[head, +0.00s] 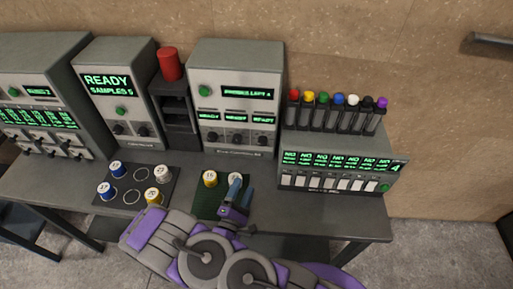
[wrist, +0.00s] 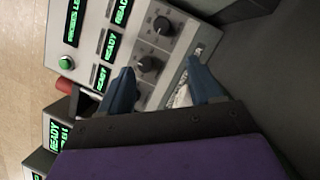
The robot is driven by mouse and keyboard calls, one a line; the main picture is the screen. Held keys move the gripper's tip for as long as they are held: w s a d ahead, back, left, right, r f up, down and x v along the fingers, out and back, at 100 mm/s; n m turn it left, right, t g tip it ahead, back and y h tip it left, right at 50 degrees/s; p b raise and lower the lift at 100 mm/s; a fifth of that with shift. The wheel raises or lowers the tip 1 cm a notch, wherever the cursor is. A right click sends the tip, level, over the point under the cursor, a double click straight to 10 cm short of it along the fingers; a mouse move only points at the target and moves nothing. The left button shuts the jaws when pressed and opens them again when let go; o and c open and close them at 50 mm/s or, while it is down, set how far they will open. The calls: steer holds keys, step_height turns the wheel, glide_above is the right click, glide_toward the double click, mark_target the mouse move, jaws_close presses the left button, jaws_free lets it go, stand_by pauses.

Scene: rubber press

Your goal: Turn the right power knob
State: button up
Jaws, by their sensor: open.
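The grey press console (head: 236,95) stands at the back middle of the bench, with a row of black knobs below small green displays. The right knob (head: 262,139) is at the right end of the row; in the wrist view, turned sideways, it is the upper knob (wrist: 161,25). The middle knob (wrist: 150,64) shows below it. The left knob is hidden there, apparently by a finger. My gripper (head: 236,181), with blue fingers, is open in front of the console, over a green mat (head: 206,208). In the wrist view my gripper (wrist: 160,66) points at the panel, apart from the right knob.
A yellow-and-white cup (head: 210,179) stands on the mat left of my gripper. A dark tray (head: 136,186) with several cups lies further left. A dispenser (head: 335,180) with coloured tubes stands to the right. The console's green button (head: 204,91) is higher up.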

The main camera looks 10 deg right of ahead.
steer(key=d, duration=0.1)
steer(key=w+d, duration=0.2)
steer(key=shift+w+d+r, duration=0.2)
steer(key=shift+d+r, duration=0.1)
steer(key=shift+r, duration=0.05)
glide_toward(262, 144)
steer(key=w, duration=0.1)
steer(key=x, duration=0.3)
steer(key=b+x, duration=0.1)
steer(key=x, duration=0.3)
steer(key=shift+s+d, duration=0.25)
steer(key=shift+d, duration=0.15)
steer(key=shift+w+a+r, duration=0.2)
steer(key=shift+w+a, duration=0.05)
steer(key=shift+w, duration=0.25)
steer(key=shift+d, duration=0.5)
steer(key=shift+c, duration=1)
steer(key=shift+a, duration=0.3)
steer(key=c, duration=0.8)
steer(key=shift+c, duration=0.2)
steer(key=shift+m, duration=0.3)
